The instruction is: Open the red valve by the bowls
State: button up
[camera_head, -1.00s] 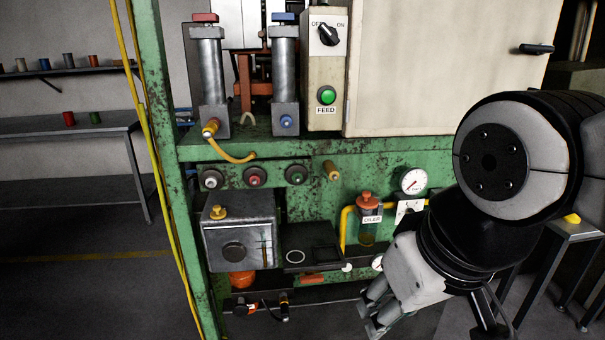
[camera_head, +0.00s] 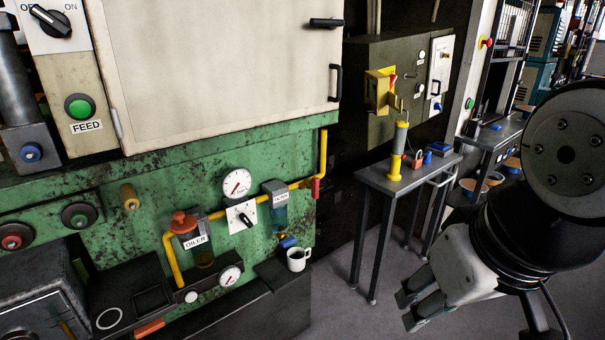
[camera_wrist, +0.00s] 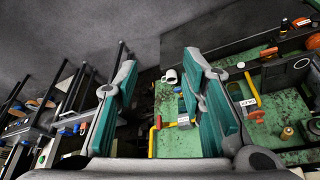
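Several orange-brown bowls (camera_head: 494,178) stand on a dark rack at the right of the head view, partly hidden behind my arm. Orange shapes that look like them show at the left edge of the wrist view (camera_wrist: 38,102). A small red handle (camera_head: 316,187) sits on the yellow pipe of the green machine, well left of the bowls. My gripper (camera_head: 421,304) hangs low in front of the small table, apart from everything. In the wrist view its two fingers (camera_wrist: 163,100) are wide apart with nothing between.
A grey table (camera_head: 406,178) holds a yellow-and-grey cylinder (camera_head: 398,150), a red padlock (camera_head: 417,160) and a blue box (camera_head: 438,148). A white mug (camera_head: 298,259) stands on the machine's ledge. Open floor lies between machine and table. A red button (camera_head: 487,42) is on a post.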

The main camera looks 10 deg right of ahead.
aim_at(314, 187)
jog(key=i+l+z, duration=0.1)
jog(key=i+l, duration=0.2)
jog(key=l, duration=0.2)
jog(key=i+l+z, duration=0.1)
jog(key=i+l, duration=0.15)
jog(key=l, duration=0.2)
